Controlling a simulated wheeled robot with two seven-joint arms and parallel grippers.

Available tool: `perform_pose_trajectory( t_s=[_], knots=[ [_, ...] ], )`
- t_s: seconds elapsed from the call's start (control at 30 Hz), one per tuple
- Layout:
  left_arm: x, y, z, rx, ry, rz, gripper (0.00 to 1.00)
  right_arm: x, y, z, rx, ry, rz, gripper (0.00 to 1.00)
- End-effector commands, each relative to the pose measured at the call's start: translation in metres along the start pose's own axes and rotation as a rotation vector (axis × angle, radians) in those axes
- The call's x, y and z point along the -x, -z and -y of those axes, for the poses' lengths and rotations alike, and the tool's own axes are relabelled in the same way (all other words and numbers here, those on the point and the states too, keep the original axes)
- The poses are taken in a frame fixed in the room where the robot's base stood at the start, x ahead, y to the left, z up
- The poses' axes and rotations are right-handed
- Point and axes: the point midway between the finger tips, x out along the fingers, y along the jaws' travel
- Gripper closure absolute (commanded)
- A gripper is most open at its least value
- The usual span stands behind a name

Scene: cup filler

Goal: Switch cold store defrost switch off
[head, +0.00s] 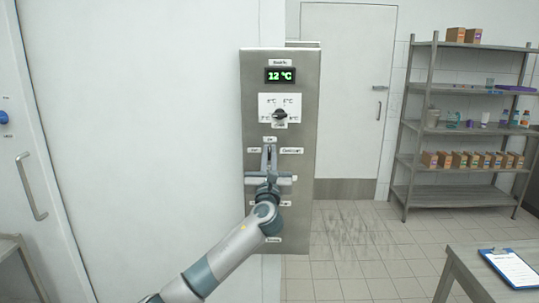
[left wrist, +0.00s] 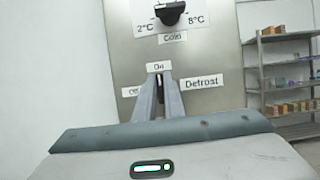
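The steel control panel (head: 257,117) stands upright on the wall, with a green display (head: 280,76) reading 12 °C and a black dial (head: 280,115) below it. The defrost switch sits under the label "On", beside the label "Defrost" (left wrist: 201,83); a small dark part of the switch (left wrist: 159,80) shows between my fingertips in the left wrist view. My left gripper (head: 269,158) is at the panel, its fingers pointing up and close together around the switch. The fingers hide most of it, and I cannot tell whether they touch it. My right gripper is not in view.
A white door (head: 346,90) is behind the panel to the right. A metal shelf rack (head: 466,126) with boxes and bottles stands at the right. A table (head: 462,262) with a blue clipboard (head: 512,268) is at the lower right. The floor between is clear.

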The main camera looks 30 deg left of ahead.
Motion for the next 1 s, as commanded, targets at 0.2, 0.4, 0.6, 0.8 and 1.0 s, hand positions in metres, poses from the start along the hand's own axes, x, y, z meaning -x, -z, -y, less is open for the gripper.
perform_pose_trajectory(
  t_s=[0.2,0.4,0.6,0.8,1.0],
  knots=[
    [0.0,0.0,0.0,0.001,-0.001,0.0,1.0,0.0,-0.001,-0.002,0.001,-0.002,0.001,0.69],
    [0.0,0.001,0.0,0.022,-0.009,0.0,1.0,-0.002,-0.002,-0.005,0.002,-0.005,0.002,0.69],
    [0.001,0.001,0.001,0.087,-0.035,0.0,1.0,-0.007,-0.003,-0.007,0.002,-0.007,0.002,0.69],
    [0.001,0.002,0.0,0.207,-0.086,-0.001,1.0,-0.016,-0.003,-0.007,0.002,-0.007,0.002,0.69],
    [0.001,0.002,-0.001,0.369,-0.153,0.0,1.0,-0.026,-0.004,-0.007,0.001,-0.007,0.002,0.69]
  ],
)
